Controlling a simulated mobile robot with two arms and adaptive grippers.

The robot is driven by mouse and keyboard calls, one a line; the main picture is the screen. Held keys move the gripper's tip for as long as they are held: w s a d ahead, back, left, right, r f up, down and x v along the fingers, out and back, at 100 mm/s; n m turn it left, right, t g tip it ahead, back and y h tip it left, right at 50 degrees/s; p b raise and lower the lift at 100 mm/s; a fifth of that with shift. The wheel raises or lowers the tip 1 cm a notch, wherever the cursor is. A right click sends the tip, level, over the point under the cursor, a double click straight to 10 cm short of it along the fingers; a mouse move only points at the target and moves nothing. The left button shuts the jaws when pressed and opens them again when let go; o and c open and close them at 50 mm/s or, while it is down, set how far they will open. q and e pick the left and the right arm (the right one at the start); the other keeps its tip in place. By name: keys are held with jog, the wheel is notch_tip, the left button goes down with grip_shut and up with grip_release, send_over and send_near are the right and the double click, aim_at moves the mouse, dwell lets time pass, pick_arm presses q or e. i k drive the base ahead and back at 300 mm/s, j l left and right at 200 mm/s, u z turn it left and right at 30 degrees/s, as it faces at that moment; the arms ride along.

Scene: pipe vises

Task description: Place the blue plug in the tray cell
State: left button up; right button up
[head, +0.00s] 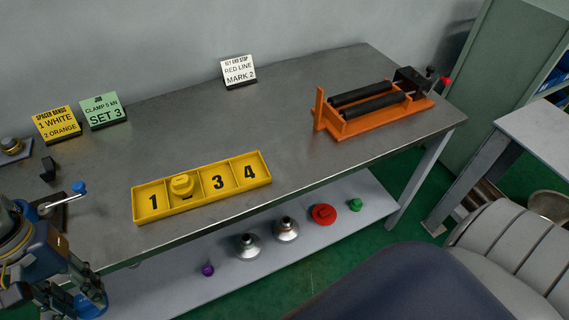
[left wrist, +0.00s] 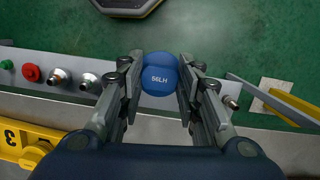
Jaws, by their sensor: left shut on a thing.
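The blue plug (left wrist: 160,78), marked 56LH, sits between the fingers of my left gripper (left wrist: 162,88) in the left wrist view. The gripper is shut on it. In the head view my left gripper (head: 88,292) is at the lower left, in front of the bench edge and left of the tray; the plug is hard to make out there. The yellow tray (head: 205,204) lies on the bench near its front edge. Numbers 1, 3 and 4 show in its cells. A yellow plug (head: 182,185) stands in the second cell. My right gripper is not in view.
An orange vise (head: 370,121) stands at the bench's right. Signs (head: 103,111) stand along the back. A blue-handled tool (head: 79,187) is left of the tray. The lower shelf holds purple (head: 208,270), metal, red (head: 323,214) and green pieces. The bench middle is clear.

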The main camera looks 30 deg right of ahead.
aim_at(250, 172)
jog(key=z, duration=1.8)
jog(key=k+j+z, duration=0.15)
jog(key=j+z, duration=0.2)
jog(key=k+j+z, duration=0.15)
jog(key=j+z, duration=0.25)
jog(key=k+j+z, duration=0.2)
jog(key=z, duration=0.15)
jog(key=k+j, duration=0.5)
jog(key=j, duration=0.15)
